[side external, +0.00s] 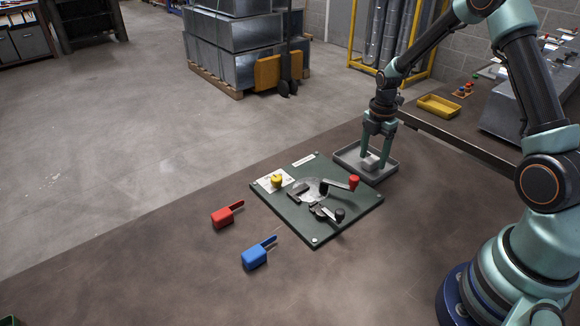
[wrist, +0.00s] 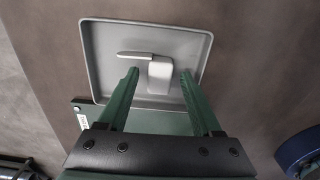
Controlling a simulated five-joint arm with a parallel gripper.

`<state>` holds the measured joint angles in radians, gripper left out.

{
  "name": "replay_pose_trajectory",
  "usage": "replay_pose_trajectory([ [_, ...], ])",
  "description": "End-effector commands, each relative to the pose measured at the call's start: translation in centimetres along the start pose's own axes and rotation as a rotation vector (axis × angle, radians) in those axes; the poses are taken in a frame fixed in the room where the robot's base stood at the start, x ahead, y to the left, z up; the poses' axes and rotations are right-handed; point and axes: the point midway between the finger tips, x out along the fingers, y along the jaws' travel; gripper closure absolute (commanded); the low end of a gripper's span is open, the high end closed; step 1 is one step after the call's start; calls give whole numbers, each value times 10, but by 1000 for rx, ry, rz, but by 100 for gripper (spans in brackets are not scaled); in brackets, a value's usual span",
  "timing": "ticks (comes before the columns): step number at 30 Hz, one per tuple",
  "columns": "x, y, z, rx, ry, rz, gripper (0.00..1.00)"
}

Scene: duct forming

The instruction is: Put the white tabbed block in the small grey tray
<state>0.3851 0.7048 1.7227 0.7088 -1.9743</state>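The white tabbed block (side external: 371,162) lies in the small grey tray (side external: 385,174), just behind the green fixture board. In the wrist view the block (wrist: 160,74) is near the middle of the tray (wrist: 104,50), with its tab pointing left. My gripper (side external: 373,158) points down over the tray. Its fingers (wrist: 160,76) are open, one on each side of the block, with a visible gap to it on both sides. The block appears to rest on the tray floor.
The green board (side external: 335,222) carries a red-knobbed lever (side external: 353,183), a black-knobbed clamp (side external: 338,214) and a yellow knob (side external: 277,181). A red tabbed block (side external: 222,217) and a blue one (side external: 255,256) lie left of it. A yellow tray (side external: 438,106) sits on the side bench.

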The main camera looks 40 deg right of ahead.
Motion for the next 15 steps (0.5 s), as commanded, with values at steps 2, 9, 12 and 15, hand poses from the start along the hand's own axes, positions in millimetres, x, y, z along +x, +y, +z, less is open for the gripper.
replay_pose_trajectory([
  [2, 0, 0, 0, 0, 0, 0, 34],
  [9, -6, 0, 0, 0, -1, 2, 34],
  [12, -19, 1, 0, 0, -2, 4, 34],
  [15, -39, 1, 0, 0, -2, 6, 34],
])
